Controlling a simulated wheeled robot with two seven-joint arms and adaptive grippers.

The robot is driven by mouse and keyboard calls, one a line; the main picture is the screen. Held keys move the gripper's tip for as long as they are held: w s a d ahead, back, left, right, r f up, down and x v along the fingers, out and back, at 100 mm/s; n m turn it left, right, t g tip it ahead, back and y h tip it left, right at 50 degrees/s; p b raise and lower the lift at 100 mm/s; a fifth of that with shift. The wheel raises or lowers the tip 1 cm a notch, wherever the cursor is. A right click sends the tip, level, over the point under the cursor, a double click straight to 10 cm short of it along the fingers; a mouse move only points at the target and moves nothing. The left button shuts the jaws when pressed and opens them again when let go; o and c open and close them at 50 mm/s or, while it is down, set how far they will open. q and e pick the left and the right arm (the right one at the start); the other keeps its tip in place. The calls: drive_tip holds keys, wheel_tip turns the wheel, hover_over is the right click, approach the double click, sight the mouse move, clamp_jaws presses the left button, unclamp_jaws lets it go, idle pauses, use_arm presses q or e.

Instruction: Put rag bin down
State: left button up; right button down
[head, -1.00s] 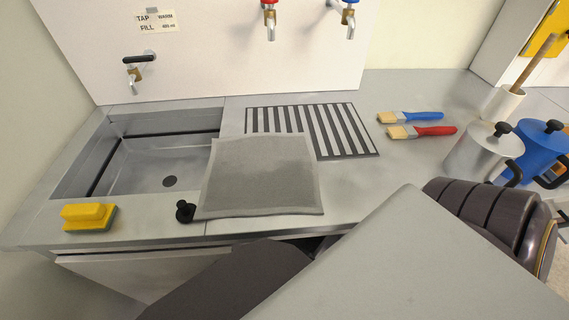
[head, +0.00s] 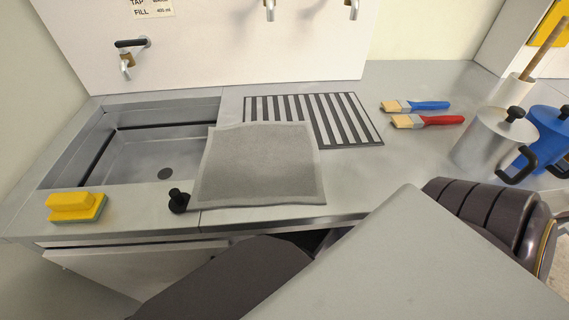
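I cannot make out a rag bin for certain. A large plain grey shape (head: 410,265) fills the lower right of the head view, very close to the camera; I cannot tell what it is. It hides part of the counter front. A grey rag (head: 262,165) lies flat on the counter, beside the sink and over part of the striped drain grille (head: 345,122). Neither of my grippers shows in the head view, so what they hold is hidden.
A sink (head: 165,165) is at left with a yellow sponge (head: 75,205) at its front. A black knob (head: 178,201) is by the rag. A white panel (head: 115,268) juts below the counter.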

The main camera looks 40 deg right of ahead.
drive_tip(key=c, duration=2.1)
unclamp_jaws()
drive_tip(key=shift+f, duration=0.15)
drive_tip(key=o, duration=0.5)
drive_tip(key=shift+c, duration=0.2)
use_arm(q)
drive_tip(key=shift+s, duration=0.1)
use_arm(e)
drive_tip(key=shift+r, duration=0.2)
